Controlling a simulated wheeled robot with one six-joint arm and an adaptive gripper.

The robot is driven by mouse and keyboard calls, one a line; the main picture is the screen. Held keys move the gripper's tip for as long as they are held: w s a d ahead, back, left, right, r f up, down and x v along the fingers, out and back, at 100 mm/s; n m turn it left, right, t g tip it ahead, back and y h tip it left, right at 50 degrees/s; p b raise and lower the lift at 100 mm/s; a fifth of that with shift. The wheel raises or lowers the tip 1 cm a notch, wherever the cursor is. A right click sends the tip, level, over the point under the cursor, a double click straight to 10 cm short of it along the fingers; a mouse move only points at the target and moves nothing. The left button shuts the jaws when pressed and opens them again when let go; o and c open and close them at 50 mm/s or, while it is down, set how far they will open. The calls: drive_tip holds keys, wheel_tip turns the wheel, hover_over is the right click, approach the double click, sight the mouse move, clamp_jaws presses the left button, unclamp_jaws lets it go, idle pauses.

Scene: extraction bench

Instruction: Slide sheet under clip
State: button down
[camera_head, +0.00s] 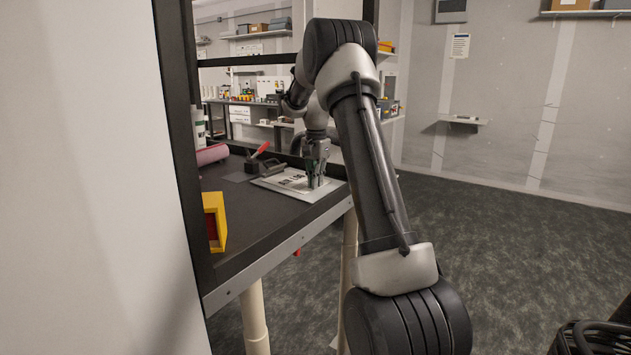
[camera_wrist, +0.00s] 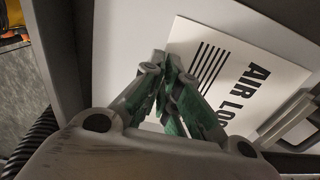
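The white sheet (camera_wrist: 235,70) with black stripes and the letters "AIR LO" lies flat on a pale board (camera_wrist: 130,35). In the head view, the sheet (camera_head: 291,180) is partly hidden by my gripper. The clip (camera_head: 255,163), black with a red handle, stands at the far left side of the board. My gripper (camera_wrist: 170,78) has its green-padded fingers drawn together at the sheet's near left edge. I cannot tell whether the tips touch the sheet, and no sheet edge shows between them. In the head view, my gripper (camera_head: 315,182) points down over the board's right part.
The dark bench top (camera_head: 250,205) is bare in front of the board. A yellow bin (camera_head: 214,221) stands at its near left, with a pink roll (camera_head: 211,154) farther back. A dark frame post (camera_head: 180,130) rises at the left. A grey bar (camera_wrist: 288,120) lies right of the sheet.

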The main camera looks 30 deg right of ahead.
drive_tip(key=shift+f, duration=0.1)
idle(0.3)
drive_tip(key=c, duration=1.6)
unclamp_jaws()
drive_tip(key=shift+o, duration=0.2)
wheel_tip(320, 180, up, 12)
wheel_tip(320, 180, down, 5)
drive_tip(key=s+n, duration=0.3)
drive_tip(key=n, duration=0.2)
drive_tip(key=s+a+r+n+t, duration=0.1)
drive_tip(key=s+a+n, duration=0.2)
drive_tip(key=s+a, duration=0.3)
drive_tip(key=s+a+r+n+t, duration=0.1)
drive_tip(key=s+a+n, duration=0.2)
drive_tip(key=s, duration=1.3)
drive_tip(key=s+a+n+t, duration=0.2)
drive_tip(key=s+a+n, duration=0.1)
drive_tip(key=s+a, duration=0.6)
drive_tip(key=shift+s+r, duration=0.4)
drive_tip(key=shift+s, duration=1.2)
